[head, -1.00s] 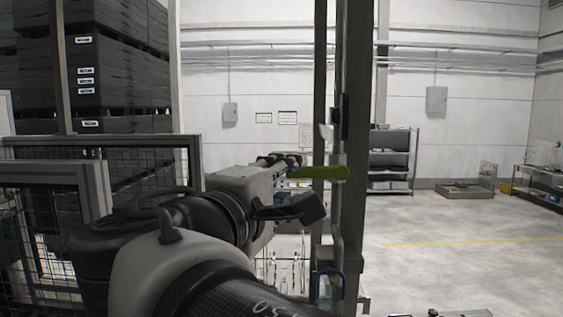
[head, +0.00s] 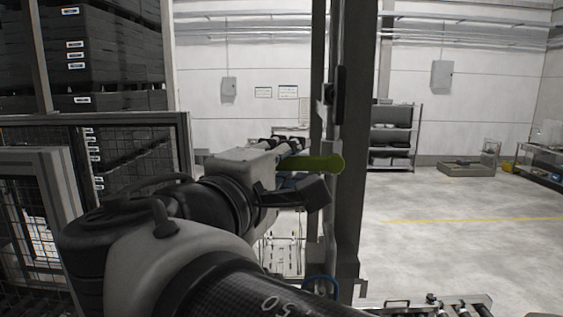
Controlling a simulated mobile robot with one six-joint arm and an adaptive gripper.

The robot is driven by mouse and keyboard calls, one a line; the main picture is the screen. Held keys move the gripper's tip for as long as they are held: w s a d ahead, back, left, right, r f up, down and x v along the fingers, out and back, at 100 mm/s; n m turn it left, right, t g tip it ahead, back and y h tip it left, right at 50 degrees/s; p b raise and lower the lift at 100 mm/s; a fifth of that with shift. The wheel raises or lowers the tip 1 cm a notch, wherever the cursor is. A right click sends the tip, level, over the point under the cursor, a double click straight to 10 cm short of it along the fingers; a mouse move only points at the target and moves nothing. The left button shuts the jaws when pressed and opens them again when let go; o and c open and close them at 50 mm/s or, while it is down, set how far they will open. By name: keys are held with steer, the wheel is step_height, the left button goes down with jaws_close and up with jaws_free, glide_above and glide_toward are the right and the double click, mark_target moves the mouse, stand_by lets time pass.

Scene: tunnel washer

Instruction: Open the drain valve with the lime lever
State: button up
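The lime lever (head: 322,163) sticks out level in front of a dark upright post in the head view, its rounded end to the right. Its left end runs behind my gripper. My gripper (head: 287,146) is at the left end of the lever, with a dark block-shaped part of it below the lever. The fingers are small and partly hidden by the gripper body. I cannot tell whether they touch the lever or how far apart they are. The valve body is not clearly visible.
A dark post (head: 352,130) stands just right of the lever. A blue hose or loop (head: 322,281) is low beside it. Mesh fencing (head: 125,160) is on the left, and a shelf rack (head: 394,138) stands behind. The floor (head: 450,250) at the right is mostly clear.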

steer(key=shift+w, duration=0.1)
jaws_close()
stand_by(0.3)
